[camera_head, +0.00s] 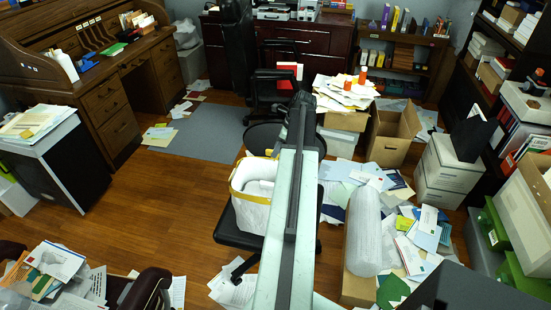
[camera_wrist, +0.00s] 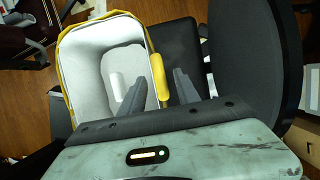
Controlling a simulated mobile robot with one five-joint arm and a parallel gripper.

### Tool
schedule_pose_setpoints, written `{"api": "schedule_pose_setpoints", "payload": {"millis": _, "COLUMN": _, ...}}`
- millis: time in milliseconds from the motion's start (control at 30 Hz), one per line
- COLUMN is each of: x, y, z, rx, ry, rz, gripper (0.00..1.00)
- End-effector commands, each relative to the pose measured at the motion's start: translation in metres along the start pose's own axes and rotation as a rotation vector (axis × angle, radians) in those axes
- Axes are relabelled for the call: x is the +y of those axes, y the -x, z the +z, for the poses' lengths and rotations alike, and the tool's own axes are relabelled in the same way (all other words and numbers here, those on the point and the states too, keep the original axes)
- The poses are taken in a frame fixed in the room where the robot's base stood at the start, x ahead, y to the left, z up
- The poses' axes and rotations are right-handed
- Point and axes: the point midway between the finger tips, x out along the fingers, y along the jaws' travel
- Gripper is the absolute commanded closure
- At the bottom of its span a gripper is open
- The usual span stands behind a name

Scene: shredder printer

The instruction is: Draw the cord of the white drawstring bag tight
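The white drawstring bag (camera_head: 252,215) stands upright and open on a black office chair seat (camera_head: 229,234), just left of my arm in the head view. A yellow band or cord runs around its rim. In the wrist view the bag (camera_wrist: 82,85) shows its pale inside, with a white roll-like thing (camera_wrist: 117,87) in it. A thicker yellow piece (camera_wrist: 158,78) hangs at the rim's right side. My gripper (camera_wrist: 159,72) is open. Its two fingers stand apart, one on each side of the yellow piece, with gaps visible. Whether they touch the bag is unclear.
A round black disc-like seat (camera_wrist: 252,55) lies close to the right of my gripper. A cardboard box with a bubble-wrap roll (camera_head: 365,232) and scattered papers stand right of the arm. Bare wood floor (camera_head: 175,200) lies left of the chair.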

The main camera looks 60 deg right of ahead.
Motion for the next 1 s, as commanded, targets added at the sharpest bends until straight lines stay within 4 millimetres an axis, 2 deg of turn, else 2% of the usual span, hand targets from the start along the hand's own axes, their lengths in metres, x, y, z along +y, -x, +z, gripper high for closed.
{"api": "schedule_pose_setpoints", "payload": {"millis": 33, "x": 0.0000, "y": -0.0125, "z": -0.0019, "rx": 0.000, "ry": 0.001, "rz": 0.000, "gripper": 0.62}}
{"api": "schedule_pose_setpoints", "payload": {"millis": 67, "x": 0.0001, "y": -0.0141, "z": -0.0014, "rx": 0.000, "ry": 0.001, "rz": 0.000, "gripper": 0.62}}
{"api": "schedule_pose_setpoints", "payload": {"millis": 333, "x": 0.0003, "y": -0.0125, "z": 0.0010, "rx": 0.000, "ry": 0.002, "rz": 0.001, "gripper": 0.62}}
{"api": "schedule_pose_setpoints", "payload": {"millis": 467, "x": 0.0004, "y": -0.0125, "z": 0.0011, "rx": 0.000, "ry": 0.002, "rz": 0.001, "gripper": 0.98}}
{"api": "schedule_pose_setpoints", "payload": {"millis": 500, "x": 0.0004, "y": -0.0126, "z": 0.0011, "rx": 0.000, "ry": 0.002, "rz": 0.001, "gripper": 1.00}}
{"api": "schedule_pose_setpoints", "payload": {"millis": 1000, "x": 0.0007, "y": -0.0128, "z": 0.0015, "rx": 0.000, "ry": 0.003, "rz": 0.002, "gripper": 1.00}}
